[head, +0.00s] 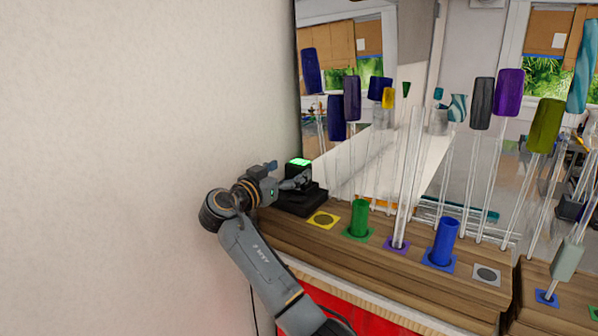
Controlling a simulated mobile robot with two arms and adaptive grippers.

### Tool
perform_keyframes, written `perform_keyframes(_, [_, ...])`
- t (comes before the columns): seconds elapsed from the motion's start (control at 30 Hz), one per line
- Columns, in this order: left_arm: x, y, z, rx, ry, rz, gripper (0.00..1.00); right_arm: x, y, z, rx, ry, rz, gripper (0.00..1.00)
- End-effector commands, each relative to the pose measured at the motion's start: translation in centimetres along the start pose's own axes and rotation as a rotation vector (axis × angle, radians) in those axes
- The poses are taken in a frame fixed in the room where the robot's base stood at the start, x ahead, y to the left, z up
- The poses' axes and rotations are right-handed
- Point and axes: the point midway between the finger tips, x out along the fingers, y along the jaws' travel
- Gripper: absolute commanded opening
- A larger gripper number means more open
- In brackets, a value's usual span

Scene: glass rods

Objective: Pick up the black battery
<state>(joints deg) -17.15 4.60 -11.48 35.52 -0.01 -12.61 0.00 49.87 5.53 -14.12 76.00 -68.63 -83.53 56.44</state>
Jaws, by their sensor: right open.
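The black battery (299,171) is a dark block with a bright green top. It stands upright in a black base (303,199) at the left end of the wooden shelf. My right gripper (293,182) is at the battery's left side with its fingers pointing at it. It is open. The fingers are small in the view, so I cannot tell whether they touch the battery or reach around it. My left gripper is not in view.
Right of the base, the wooden shelf (385,273) carries a yellow square (323,220), a green cylinder (359,218), a blue cylinder (443,242) and several tall glass rods with coloured ends. A mirror stands behind. A bare pale wall (130,140) fills the left.

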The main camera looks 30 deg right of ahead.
Motion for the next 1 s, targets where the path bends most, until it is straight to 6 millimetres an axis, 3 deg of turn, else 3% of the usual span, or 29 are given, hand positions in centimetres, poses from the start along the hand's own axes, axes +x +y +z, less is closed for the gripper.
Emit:
perform_keyframes(0.33, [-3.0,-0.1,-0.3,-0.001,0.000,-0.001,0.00,3.6,-0.3,0.3,-0.005,-0.001,0.002,0.83])
perform_keyframes(0.5, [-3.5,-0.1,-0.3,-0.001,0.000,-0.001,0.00,5.3,-0.4,0.6,-0.001,-0.001,-0.001,0.83])
perform_keyframes(0.77, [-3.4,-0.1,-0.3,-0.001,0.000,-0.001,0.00,5.5,-0.4,0.8,0.000,-0.002,-0.001,0.83])
perform_keyframes(1.0, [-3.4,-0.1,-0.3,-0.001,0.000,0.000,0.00,5.5,-0.4,0.8,0.000,-0.002,-0.001,0.34])
